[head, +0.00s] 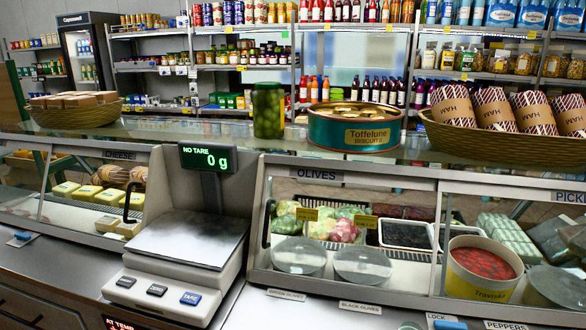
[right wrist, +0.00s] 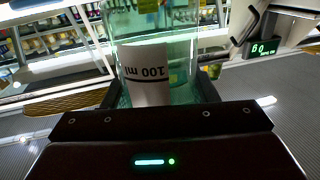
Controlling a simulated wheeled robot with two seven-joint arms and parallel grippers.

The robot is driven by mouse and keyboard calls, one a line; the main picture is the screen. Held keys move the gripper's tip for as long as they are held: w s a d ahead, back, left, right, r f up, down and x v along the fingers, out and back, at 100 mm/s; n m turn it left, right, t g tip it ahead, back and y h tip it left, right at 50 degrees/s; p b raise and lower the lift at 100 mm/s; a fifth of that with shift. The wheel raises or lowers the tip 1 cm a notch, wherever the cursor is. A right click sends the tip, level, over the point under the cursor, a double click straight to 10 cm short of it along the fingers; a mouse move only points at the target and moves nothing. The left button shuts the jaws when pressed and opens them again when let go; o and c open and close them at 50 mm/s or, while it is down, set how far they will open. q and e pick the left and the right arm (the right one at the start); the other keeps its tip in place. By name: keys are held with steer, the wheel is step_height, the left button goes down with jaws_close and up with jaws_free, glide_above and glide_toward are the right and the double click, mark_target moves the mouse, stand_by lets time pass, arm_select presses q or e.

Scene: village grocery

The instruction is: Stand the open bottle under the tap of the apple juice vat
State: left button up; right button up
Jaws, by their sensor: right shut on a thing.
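In the right wrist view my right gripper (right wrist: 162,92) is shut on a clear greenish glass bottle (right wrist: 160,35) with a white label reading "100 ml". The label's print is upside down in this picture, and so is the scale's display behind it. The bottle's mouth and whether it is open cannot be made out. Neither gripper nor the bottle shows in the head view. My left gripper is in neither view. No apple juice vat or tap can be made out in either view.
In the head view a counter scale (head: 190,240) reads 0 g. A glass-fronted display (head: 345,210) holds olives and cheese. On its top stand a pickle jar (head: 268,110), a Toffelune biscuit tin (head: 355,128) and baskets (head: 75,117). Shelves (head: 250,68) of goods stand behind.

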steer(key=s+f, duration=0.2)
steer(key=s, duration=0.5)
steer(key=shift+f, duration=0.15)
steer(key=w+d+r+m+g+h+p, duration=0.1)
steer(key=w+d+r+m+h+p, duration=0.25)
steer(key=w+r+p, duration=0.75)
steer(key=w+d+r+m+g+h+p, duration=0.15)
steer(key=w+d+r+h+p, duration=0.35)
steer(key=r+p, duration=0.7)
steer(key=shift+t+y, duration=0.45)
steer(key=f+b, duration=0.5)
steer(key=f, duration=0.3)
steer(key=f+b, duration=0.5)
steer(key=f, duration=0.2)
steer(key=w+f+b, duration=0.1)
steer(key=f+b, duration=0.4)
steer(key=f, duration=0.3)
steer(key=shift+a+f, duration=0.1)
steer(key=shift+f, duration=0.2)
steer(key=shift+r, duration=0.1)
